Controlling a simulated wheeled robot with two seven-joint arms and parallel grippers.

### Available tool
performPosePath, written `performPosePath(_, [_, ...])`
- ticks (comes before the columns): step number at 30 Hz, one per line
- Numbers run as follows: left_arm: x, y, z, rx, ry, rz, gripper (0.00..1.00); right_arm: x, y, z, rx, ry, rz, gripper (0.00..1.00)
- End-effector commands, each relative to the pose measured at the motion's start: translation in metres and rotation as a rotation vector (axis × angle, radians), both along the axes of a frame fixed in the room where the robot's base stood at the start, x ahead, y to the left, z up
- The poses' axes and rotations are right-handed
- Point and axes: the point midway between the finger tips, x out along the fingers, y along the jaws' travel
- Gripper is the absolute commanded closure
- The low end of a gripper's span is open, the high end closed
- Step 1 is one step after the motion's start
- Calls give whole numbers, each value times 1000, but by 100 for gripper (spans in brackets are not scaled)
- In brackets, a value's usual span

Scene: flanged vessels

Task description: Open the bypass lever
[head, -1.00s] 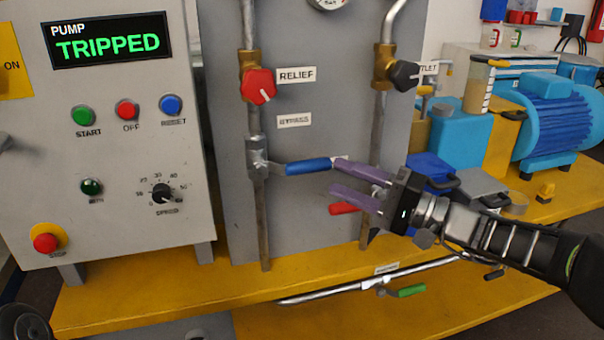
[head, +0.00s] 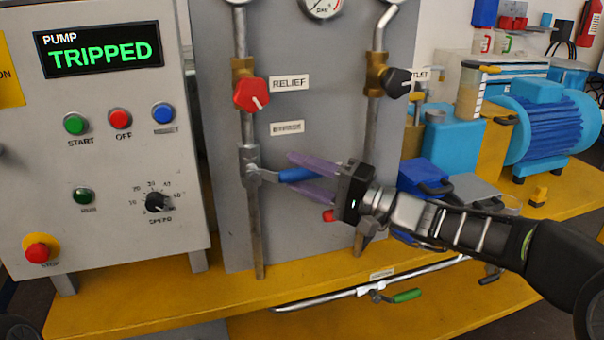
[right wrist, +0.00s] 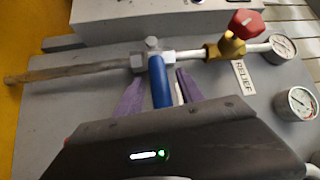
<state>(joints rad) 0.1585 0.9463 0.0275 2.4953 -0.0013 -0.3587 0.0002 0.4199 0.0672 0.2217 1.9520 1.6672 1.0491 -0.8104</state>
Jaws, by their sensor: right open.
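The bypass lever (head: 298,174) has a blue handle. It points right, across its upright pipe, from the valve body (head: 250,165) below the blurred label (head: 287,128). My right gripper (head: 284,171) comes from the right with its purple fingers open, one above and one below the handle. In the right wrist view the blue lever (right wrist: 159,82) lies between the two open fingers, with a gap visible on its right side; contact on the left is unclear. The handle's outer end is hidden by the gripper body. My left gripper is not in view.
The red relief knob (head: 251,94) sits above on the same pipe, and the black outlet knob (head: 398,82) on the right pipe. A red handle (head: 329,215) shows partly below my gripper. A green-handled lever (head: 406,296) is low at the front. The pump panel (head: 110,235) reads TRIPPED.

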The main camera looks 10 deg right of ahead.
Motion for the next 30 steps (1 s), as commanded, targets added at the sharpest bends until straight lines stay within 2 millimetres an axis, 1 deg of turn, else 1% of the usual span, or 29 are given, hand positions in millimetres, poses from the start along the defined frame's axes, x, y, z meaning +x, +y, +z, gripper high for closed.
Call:
performPosePath(4, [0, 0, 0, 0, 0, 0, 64, 0, 0, 0, 0, 0, 0, 55])
performPosePath(18, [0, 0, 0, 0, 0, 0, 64, 0, 0, 0, 0, 0, 0, 93])
performPosePath(21, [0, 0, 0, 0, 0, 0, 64, 0, 0, 0, 0, 0, 0, 100])
performPosePath(30, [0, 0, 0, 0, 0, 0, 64, 0, 0, 0, -1, 1, 0, 100])
